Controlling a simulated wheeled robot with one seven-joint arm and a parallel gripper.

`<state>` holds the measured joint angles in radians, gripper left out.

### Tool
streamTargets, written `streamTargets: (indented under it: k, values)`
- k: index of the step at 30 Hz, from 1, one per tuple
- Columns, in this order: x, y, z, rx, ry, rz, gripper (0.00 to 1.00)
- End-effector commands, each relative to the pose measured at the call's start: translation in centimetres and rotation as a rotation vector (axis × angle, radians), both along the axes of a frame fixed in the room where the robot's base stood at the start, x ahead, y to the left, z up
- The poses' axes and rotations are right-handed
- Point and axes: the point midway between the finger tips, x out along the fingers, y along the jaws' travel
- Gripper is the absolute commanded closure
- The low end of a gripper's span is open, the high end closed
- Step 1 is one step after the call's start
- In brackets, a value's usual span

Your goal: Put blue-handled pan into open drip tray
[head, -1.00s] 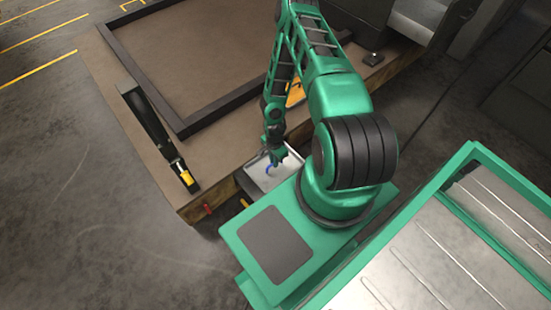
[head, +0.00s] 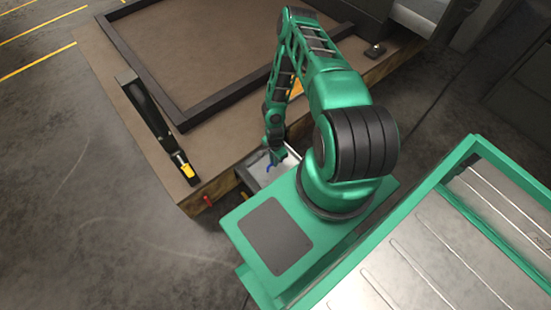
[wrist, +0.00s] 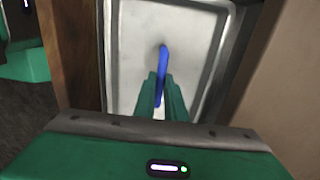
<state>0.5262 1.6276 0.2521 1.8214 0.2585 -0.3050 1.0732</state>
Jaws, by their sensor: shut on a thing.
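The blue handle of the pan (wrist: 163,62) stands up between the green fingers of my gripper (wrist: 162,88) in the wrist view. The fingers are shut on it. The open drip tray (wrist: 232,62) is a pale metal tray with a raised rim, under the handle in the wrist view. In the head view the tray (head: 291,161) juts from the platform's front edge, partly hidden by my arm. I cannot make out the pan's body against the tray, or its height above it.
A wide brown platform (head: 105,75) with a dark raised frame (head: 217,113) fills the upper middle. A black bar with a yellow end (head: 182,166) lies on its left part. A red handle (head: 208,200) sticks out of its front edge. Open floor lies to the left.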

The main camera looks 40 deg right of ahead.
Motion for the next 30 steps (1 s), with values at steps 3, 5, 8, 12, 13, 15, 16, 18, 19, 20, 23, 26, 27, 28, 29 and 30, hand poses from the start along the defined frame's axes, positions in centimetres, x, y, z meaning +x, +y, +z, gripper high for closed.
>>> streamTargets:
  k: [3,5,8,12,13,15,16,18,19,20,23,26,27,28,29,30]
  values:
    - [0.0,0.1,-0.8,0.001,0.001,0.001,1.00]
    - [0.0,0.0,-1.2,0.000,0.000,0.001,1.00]
    - [-0.1,0.1,-1.9,0.000,0.001,0.001,1.00]
    - [0.0,0.0,-2.9,-0.001,0.001,0.001,1.00]
    - [-0.1,0.0,-3.1,-0.001,0.001,0.001,1.00]
    - [-0.1,0.0,-3.6,-0.001,0.001,0.001,1.00]
    - [-0.1,0.0,-3.8,-0.001,0.001,0.001,1.00]
    - [-0.1,0.0,-4.2,-0.001,0.001,0.001,1.00]
    - [-0.1,0.0,-4.4,-0.001,0.000,0.001,1.00]
    - [0.0,0.0,-4.6,-0.001,0.000,0.001,1.00]
    - [-0.1,0.0,-5.2,0.000,0.001,0.001,1.00]
    - [0.0,0.0,-5.6,0.000,0.000,0.001,1.00]
    - [0.0,0.0,-5.8,0.000,0.000,0.001,1.00]
    - [0.0,0.0,-5.9,0.000,0.000,0.001,1.00]
    - [0.0,0.0,-6.0,0.000,0.000,0.001,1.00]
    - [0.0,0.0,-6.1,0.001,0.001,0.001,1.00]
